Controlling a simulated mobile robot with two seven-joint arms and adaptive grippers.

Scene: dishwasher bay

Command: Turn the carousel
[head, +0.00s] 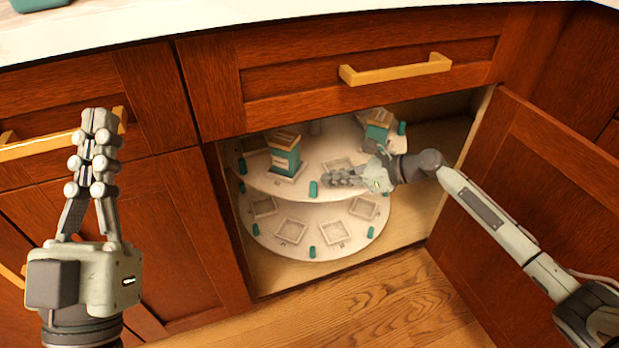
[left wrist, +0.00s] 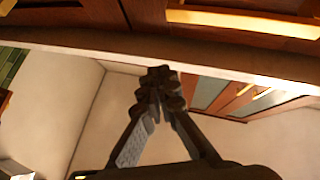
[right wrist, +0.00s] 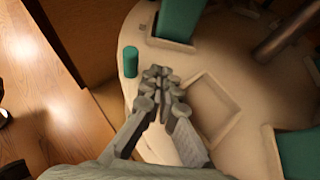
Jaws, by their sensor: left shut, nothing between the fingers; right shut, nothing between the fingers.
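The carousel stands inside the open cabinet and has two round cream tiers. Its upper tier (head: 265,184) carries teal boxes and has small teal pegs along its rim. Its lower tier (head: 285,255) has empty square recesses and more teal pegs. My right gripper (head: 335,178) is shut and empty, over the front right part of the upper tier. In the right wrist view its fingertips (right wrist: 160,72) are close to a teal peg (right wrist: 131,62) and an empty square recess (right wrist: 215,105); I cannot tell whether they touch. My left gripper (head: 97,118) is shut and empty, raised before the left cabinet.
A teal box (head: 284,160) stands on the upper tier at the left, another (head: 377,133) at the back right. The cabinet door (head: 540,190) is open at the right. A drawer with a gold handle (head: 395,69) is above the opening. The wooden floor (head: 400,315) in front is clear.

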